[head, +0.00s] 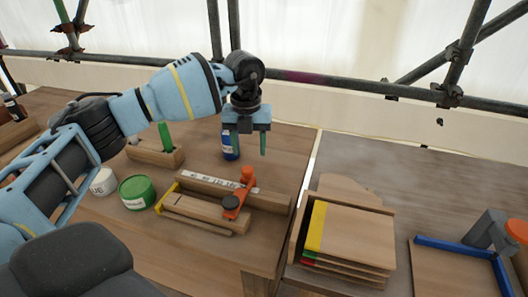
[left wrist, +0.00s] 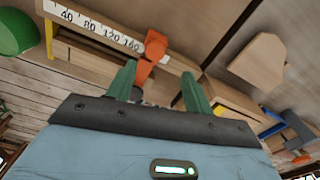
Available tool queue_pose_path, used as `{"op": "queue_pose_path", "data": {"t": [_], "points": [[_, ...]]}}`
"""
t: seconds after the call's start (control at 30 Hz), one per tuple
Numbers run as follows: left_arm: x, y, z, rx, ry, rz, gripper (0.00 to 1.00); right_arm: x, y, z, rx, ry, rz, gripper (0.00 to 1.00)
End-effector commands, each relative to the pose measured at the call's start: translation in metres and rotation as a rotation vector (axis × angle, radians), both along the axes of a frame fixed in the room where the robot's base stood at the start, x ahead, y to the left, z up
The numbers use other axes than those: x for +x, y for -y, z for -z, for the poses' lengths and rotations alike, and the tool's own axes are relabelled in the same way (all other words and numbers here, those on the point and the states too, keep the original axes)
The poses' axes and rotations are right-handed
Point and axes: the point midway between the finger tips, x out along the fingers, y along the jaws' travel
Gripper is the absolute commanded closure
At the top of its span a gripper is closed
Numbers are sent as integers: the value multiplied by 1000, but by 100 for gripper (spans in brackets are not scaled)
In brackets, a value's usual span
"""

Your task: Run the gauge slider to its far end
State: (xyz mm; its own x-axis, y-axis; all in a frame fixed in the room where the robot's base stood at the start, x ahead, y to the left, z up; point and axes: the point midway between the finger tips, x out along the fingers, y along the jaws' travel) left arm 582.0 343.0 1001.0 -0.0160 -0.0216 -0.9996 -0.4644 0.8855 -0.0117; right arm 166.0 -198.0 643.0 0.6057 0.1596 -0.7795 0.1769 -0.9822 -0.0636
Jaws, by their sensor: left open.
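The wooden gauge (head: 200,206) lies on the wooden bench with a white number scale along its back rail. It also shows in the left wrist view (left wrist: 82,57). The orange slider (head: 245,182) with a black knob stands across the gauge, right of its middle. In the left wrist view the orange slider (left wrist: 154,47) is beside the 160 mark, just beyond my fingers. My left gripper (head: 249,145) is open and empty, pointing down, and appears above and behind the slider, apart from it. Its green fingers also show in the left wrist view (left wrist: 158,70). My right gripper is out of view.
A green tin (head: 137,193) and a white tin (head: 103,182) stand left of the gauge. A blue bottle (head: 229,146) stands behind it. A wooden holder (head: 152,154) is at back left. A box of boards (head: 352,238) and a blue square (head: 455,246) lie right.

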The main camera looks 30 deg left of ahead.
Motion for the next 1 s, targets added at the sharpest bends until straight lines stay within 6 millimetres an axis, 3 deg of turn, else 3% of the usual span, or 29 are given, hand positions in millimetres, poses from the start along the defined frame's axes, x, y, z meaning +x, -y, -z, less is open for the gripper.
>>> {"op": "queue_pose_path", "data": {"t": [0.13, 0.37, 0.8, 1.0], "points": [[1, -8, -6, 24, 4, -17, 48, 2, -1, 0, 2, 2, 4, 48], [0, -8, -1, 24, 3, -17, 48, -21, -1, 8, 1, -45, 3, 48], [0, -7, 57, 22, 3, -16, 48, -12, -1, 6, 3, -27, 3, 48], [0, -7, 71, 22, 4, -16, 48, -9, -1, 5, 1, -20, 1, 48]]}}
